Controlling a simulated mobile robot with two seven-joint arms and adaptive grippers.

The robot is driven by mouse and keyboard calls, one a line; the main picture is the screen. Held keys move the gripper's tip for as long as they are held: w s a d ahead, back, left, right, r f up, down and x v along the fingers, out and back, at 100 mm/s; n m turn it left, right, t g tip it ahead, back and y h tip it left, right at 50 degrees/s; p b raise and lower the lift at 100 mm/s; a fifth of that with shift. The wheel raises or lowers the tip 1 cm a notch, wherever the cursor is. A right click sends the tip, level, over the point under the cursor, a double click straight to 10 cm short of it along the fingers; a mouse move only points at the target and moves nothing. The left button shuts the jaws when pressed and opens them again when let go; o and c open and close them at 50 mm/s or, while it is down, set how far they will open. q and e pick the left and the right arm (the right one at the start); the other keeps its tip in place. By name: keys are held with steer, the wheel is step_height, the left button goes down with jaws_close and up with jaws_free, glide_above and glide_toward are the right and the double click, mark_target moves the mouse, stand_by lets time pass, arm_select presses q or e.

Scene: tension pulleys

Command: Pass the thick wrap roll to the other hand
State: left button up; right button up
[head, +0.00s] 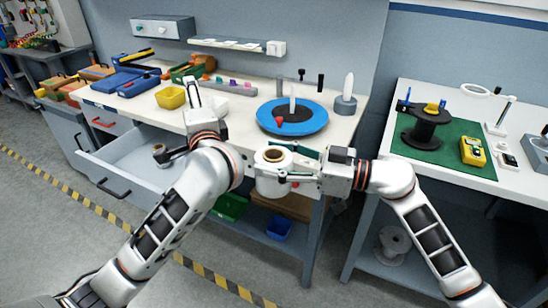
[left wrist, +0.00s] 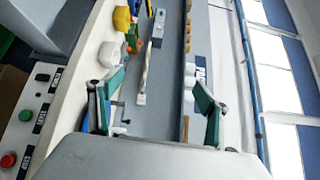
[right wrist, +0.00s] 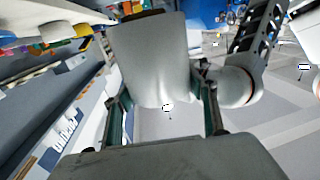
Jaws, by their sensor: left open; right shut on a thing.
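The thick wrap roll (head: 272,172) is a wide white cylinder with a brown core at its top. It stands upright in the air in front of the workbench edge. My right gripper (head: 292,167) is shut on it from the right side. In the right wrist view the roll (right wrist: 158,65) fills the space between the two green-padded fingers. My left gripper (head: 193,98) is up and to the left of the roll, over the bench front edge, apart from it. In the left wrist view its fingers (left wrist: 157,85) are spread with nothing between them.
The bench carries a blue round turntable (head: 312,118), a yellow bin (head: 171,97) and a blue tray (head: 130,82). An open drawer (head: 125,165) with a small roll (head: 158,150) juts out at left. A second table with a green mat (head: 450,150) stands at right.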

arm_select(q)
steer(key=s+f+m+t+y, duration=0.15)
steer(key=s+m+t, duration=0.55)
steer(key=m, duration=1.1)
steer(key=s+d+f+m+g+h, duration=0.1)
steer(key=s+d+f+m+h, duration=0.2)
steer(key=f+m+h, duration=0.5)
steer(key=s+d+f+m+g+h, duration=0.1)
steer(key=s+d+f+m+h, duration=0.15)
steer(key=f+m, duration=0.65)
steer(key=s+d+f+m+g+h, duration=0.2)
steer(key=s+d+f+m+h, duration=0.15)
steer(key=m, duration=0.95)
steer(key=s+a+f+m+g, duration=0.1)
steer(key=s+f+m+g, duration=0.2)
steer(key=s+f+m, duration=0.2)
steer(key=s+a+f+m+g+y, duration=0.1)
steer(key=s+f+m, duration=0.4)
steer(key=f, duration=0.7)
steer(key=s+a+f+m+g+y, duration=0.1)
steer(key=s+a+f+m+g, duration=0.2)
steer(key=s+f, duration=0.4)
steer(key=shift+f+m+g, duration=0.9)
steer(key=shift+f+m, duration=0.05)
steer(key=shift+m, duration=0.25)
